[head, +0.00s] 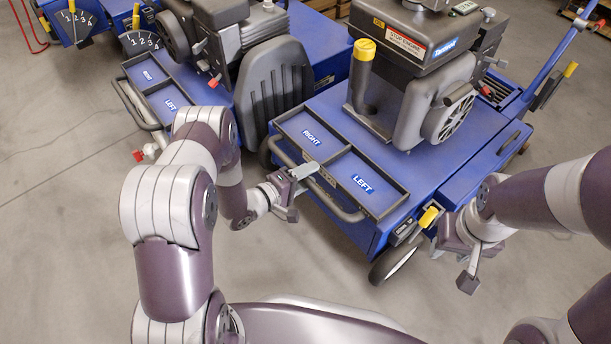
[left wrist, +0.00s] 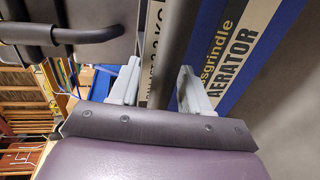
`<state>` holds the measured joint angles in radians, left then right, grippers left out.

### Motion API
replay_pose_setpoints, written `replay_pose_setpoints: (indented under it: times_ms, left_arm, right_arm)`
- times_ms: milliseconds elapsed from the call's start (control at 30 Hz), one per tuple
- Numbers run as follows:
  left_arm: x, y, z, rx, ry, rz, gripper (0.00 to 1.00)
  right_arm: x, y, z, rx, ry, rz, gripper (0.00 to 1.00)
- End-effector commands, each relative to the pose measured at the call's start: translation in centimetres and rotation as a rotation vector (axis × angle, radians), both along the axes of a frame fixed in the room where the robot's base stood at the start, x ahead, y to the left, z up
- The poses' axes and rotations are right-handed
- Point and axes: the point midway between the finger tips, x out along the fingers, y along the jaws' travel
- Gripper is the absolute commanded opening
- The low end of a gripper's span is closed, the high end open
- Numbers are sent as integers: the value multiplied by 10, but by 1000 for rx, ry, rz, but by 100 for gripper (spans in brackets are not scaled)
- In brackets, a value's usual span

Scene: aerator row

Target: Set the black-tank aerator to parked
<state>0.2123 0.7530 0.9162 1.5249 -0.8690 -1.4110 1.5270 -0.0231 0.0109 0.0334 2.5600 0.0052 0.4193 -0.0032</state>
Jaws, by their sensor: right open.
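The near aerator (head: 345,200) is blue, with a dark, near-black tank (head: 440,36) on top of its engine. Its front tray is marked RIGHT and LEFT, and a dark handle bar (head: 325,195) runs along the front. My left gripper (head: 303,172) is at that handle bar. The left wrist view shows the bar (left wrist: 178,45) between its two fingers (left wrist: 158,85), which look closed around it. A yellow-tipped lever (head: 428,217) sticks out at the near right corner. My right gripper (head: 441,246) is open, close beside this lever; contact cannot be told.
A second blue aerator (head: 165,100) with a dark ribbed part stands close on the left. A third (head: 75,20) is behind it, partly cut off. A wheel (head: 393,264) is under the near corner. Grey floor at the left and front is clear.

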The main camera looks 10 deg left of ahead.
Motion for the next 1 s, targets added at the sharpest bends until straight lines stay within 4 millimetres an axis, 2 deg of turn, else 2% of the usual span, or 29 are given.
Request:
replay_pose_setpoints:
  times_ms: [267, 500, 700, 833, 1000]
  left_arm:
    - [-7, 6, 4, -1, 4, 4, 47]
    - [-47, 39, 19, -2, 7, 8, 47]
    - [-83, 66, 26, -2, 3, 6, 47]
    - [-95, 74, 26, -1, 2, 1, 47]
    - [-98, 76, 24, 0, 0, -1, 47]
  right_arm:
    - [0, 0, 8, 0, 0, 0, 43]
    - [0, 0, 41, 0, 0, 0, 43]
    - [0, 0, 61, 0, 0, 0, 43]
    - [0, 0, 65, 0, 0, 0, 43]
    - [0, 0, 65, 0, 0, 0, 43]
